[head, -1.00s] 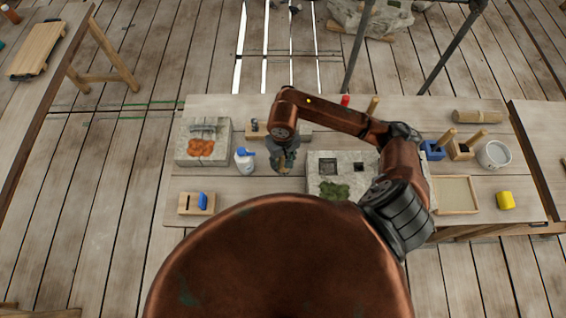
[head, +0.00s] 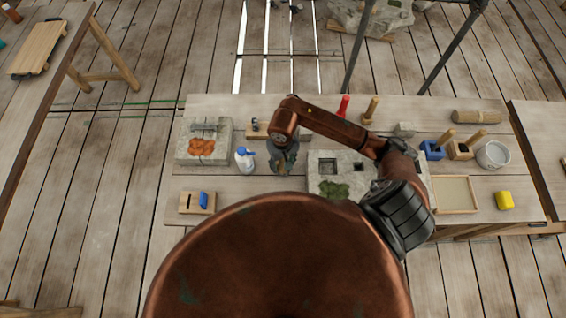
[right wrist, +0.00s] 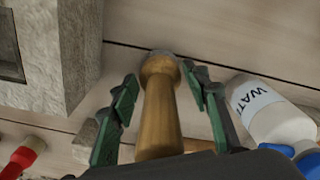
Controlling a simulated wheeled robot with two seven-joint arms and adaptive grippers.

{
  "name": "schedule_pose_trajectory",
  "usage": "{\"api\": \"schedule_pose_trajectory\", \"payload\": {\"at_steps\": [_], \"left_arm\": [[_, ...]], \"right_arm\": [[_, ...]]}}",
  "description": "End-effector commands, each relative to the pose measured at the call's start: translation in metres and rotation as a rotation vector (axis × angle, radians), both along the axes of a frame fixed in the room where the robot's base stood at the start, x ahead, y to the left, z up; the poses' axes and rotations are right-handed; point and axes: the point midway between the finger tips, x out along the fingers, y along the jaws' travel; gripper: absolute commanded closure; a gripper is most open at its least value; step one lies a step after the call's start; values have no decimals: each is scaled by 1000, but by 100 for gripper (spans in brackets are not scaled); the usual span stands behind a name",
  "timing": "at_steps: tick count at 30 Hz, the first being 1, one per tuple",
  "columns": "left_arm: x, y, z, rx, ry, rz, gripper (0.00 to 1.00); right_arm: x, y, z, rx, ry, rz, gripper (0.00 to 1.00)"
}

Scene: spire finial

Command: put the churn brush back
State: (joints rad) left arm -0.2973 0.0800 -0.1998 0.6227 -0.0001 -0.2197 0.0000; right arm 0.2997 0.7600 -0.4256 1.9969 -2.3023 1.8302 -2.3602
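A wooden handle (right wrist: 160,115), which I take for the churn brush, stands between the green-padded fingers of my right gripper (right wrist: 160,75) in the right wrist view. Its far end flares and finishes in a grey cap; no bristles show. In the head view my right gripper (head: 283,168) points down at the table, between the white bottle and the mossy stone block, and hides the handle. My left gripper is not in view.
Close beside is the white water bottle (head: 244,160) with blue top, also in the wrist view (right wrist: 270,115). The mossy stone block (head: 320,183) is right. Stone with orange matter (head: 184,150), a red-handled tool (head: 343,107) and a bucket (head: 493,154) stand around.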

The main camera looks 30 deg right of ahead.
Motion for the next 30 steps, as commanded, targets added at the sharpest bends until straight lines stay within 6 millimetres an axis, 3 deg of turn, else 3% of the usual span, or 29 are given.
{"api": "schedule_pose_trajectory", "payload": {"at_steps": [4,16,30], "left_arm": [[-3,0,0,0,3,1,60],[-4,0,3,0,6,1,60],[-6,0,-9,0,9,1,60]], "right_arm": [[0,0,0,0,0,0,47],[2,-1,10,-1,-5,1,47],[2,0,101,-2,-5,1,47]]}}
